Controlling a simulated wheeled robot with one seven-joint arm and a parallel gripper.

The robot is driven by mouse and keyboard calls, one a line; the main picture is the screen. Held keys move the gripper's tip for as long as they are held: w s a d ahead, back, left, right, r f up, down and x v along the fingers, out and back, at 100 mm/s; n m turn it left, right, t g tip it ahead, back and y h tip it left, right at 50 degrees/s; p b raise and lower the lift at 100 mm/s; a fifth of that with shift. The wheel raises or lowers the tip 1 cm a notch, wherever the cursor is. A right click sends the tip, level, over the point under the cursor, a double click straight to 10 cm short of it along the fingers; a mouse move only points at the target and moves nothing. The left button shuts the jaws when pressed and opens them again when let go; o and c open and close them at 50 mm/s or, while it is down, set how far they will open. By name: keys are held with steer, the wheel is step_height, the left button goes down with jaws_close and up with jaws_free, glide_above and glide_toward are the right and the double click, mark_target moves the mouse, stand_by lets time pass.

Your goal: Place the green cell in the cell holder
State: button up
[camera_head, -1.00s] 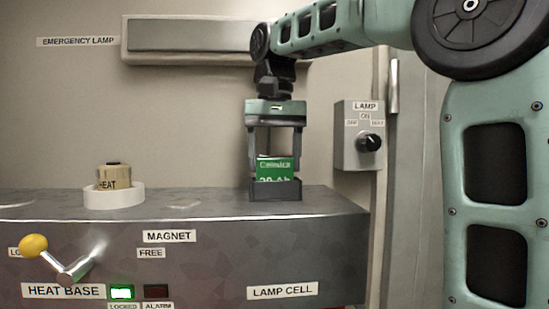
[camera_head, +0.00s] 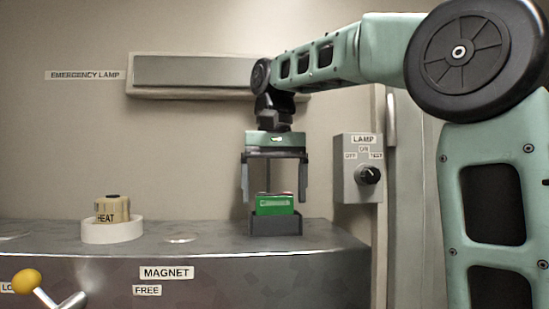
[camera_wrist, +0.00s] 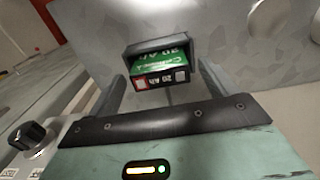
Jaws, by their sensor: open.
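The green cell (camera_head: 274,205) stands upright in the dark grey cell holder (camera_head: 275,226) on the metal bench, its upper part showing above the holder's rim. In the wrist view the cell (camera_wrist: 160,68) shows its green side and dark end with two terminals, inside the holder (camera_wrist: 152,46). My gripper (camera_head: 275,198) is open above the holder, with one finger on each side of the cell. A gap shows between each finger and the cell. The cell's lower part is hidden by the holder.
A tan HEAT cylinder (camera_head: 112,209) sits in a white ring (camera_head: 112,231) at left on the bench (camera_head: 200,260). A yellow-knobbed lever (camera_head: 27,281) is at the front left. The LAMP switch box (camera_head: 357,168) is on the wall, close to the right of my gripper.

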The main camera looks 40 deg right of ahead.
step_height(320, 180, up, 11)
steer(key=p, duration=0.2)
stand_by(0.8)
